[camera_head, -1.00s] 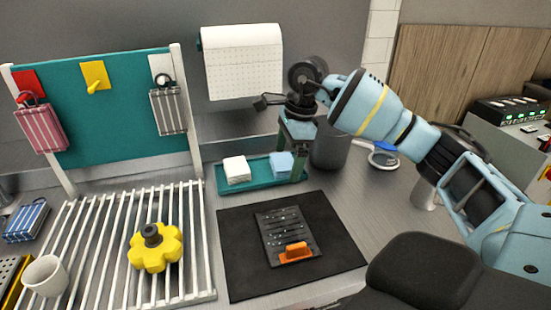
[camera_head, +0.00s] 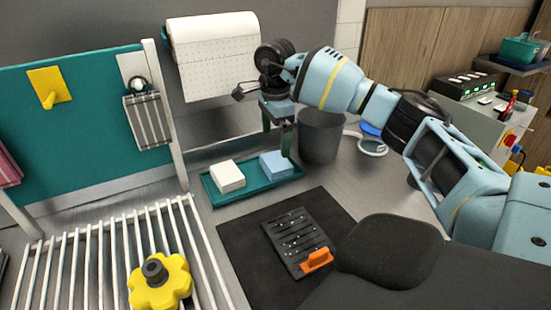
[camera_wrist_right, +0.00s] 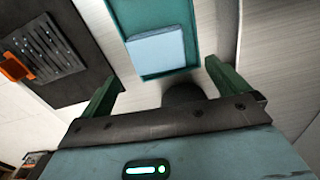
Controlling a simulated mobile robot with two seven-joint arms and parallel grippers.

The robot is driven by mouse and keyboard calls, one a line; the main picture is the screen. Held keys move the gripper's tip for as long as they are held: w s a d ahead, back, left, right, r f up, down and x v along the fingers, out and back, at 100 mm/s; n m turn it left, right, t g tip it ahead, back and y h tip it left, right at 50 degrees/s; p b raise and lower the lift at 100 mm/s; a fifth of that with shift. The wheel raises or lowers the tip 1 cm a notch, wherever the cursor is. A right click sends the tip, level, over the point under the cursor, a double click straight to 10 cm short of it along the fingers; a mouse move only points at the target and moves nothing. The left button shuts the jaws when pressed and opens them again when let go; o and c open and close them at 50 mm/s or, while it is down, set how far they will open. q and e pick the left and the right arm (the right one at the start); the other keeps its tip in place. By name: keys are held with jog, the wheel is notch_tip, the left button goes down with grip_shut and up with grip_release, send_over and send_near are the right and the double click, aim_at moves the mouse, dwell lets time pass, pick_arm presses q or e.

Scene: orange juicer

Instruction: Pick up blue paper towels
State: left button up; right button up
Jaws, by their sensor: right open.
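The blue paper towels (camera_head: 276,163) are a small light-blue stack at the right end of a teal tray (camera_head: 240,196). They also show in the right wrist view (camera_wrist_right: 156,51), lying ahead of the fingers and roughly between them. My right gripper (camera_head: 278,143) hangs over the right end of the tray with its green fingers pointing down. In the right wrist view its two fingers (camera_wrist_right: 165,80) are spread wide with nothing between them. The gap in height between fingertips and towels is hard to judge. My left gripper is not in view.
A white stack (camera_head: 227,176) lies at the tray's left end. A paper roll (camera_head: 215,55) hangs behind, and a dark grey bin (camera_head: 320,137) stands to the right. A black mat (camera_head: 245,245) with a grater (camera_head: 297,240) lies in front. A white rack (camera_head: 80,255) is at left.

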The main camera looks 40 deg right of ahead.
aim_at(276, 160)
jog(key=shift+f, duration=0.75)
jog(key=f, duration=0.4)
jog(key=shift+s+a, duration=0.1)
jog(key=shift+s, duration=0.1)
jog(key=shift+f, duration=0.55)
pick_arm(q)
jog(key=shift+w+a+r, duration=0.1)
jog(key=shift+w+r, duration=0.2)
pick_arm(e)
jog(key=shift+c, duration=0.4)
jog(key=c, duration=0.8)
jog(key=shift+r, duration=0.1)
